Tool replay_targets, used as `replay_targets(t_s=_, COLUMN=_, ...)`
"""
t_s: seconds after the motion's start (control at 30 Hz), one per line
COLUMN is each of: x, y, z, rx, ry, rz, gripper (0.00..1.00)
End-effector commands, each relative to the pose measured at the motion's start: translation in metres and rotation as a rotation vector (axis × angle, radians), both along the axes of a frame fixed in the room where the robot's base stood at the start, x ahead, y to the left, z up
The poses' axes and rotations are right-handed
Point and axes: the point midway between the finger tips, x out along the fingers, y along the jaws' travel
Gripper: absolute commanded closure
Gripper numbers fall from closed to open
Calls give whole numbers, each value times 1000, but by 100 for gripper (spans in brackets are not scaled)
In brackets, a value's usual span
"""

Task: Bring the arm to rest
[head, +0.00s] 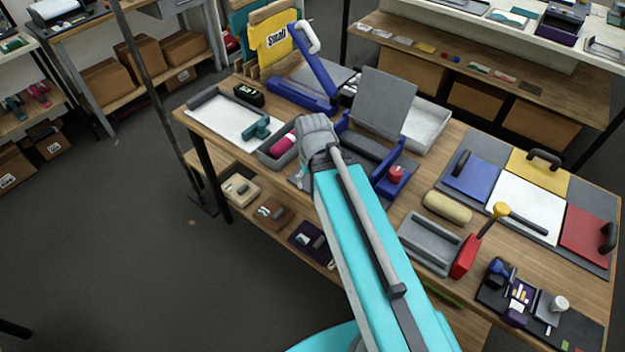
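My teal arm (370,260) reaches from the bottom of the head view up to the middle of the wooden workbench (405,175). Its grey wrist end (318,135) is over the bench, beside a grey tray (270,155) holding a magenta roll (283,145). The fingers of my gripper cannot be made out behind the wrist and arm, so whether they are open or shut does not show. A blue press (385,155) with a raised grey plate stands just right of the wrist. The arm hides part of its near side.
A tall blue-handled press (315,75) stands behind the wrist. A dark post (158,100) rises left of the bench. Left floor is largely clear.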

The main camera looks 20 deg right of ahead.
Motion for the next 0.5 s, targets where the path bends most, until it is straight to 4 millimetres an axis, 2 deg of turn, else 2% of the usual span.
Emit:
replay_targets(t_s=0.13, x=0, y=0, z=0, rx=-1, ry=-1, rz=-1, gripper=15)
replay_targets(t_s=0.4, x=1, y=0, z=-18, rx=-1, ry=-1, rz=-2, gripper=15)
replay_targets(t_s=0.5, x=1, y=0, z=-18, rx=-1, ry=-1, rz=-2, gripper=15)
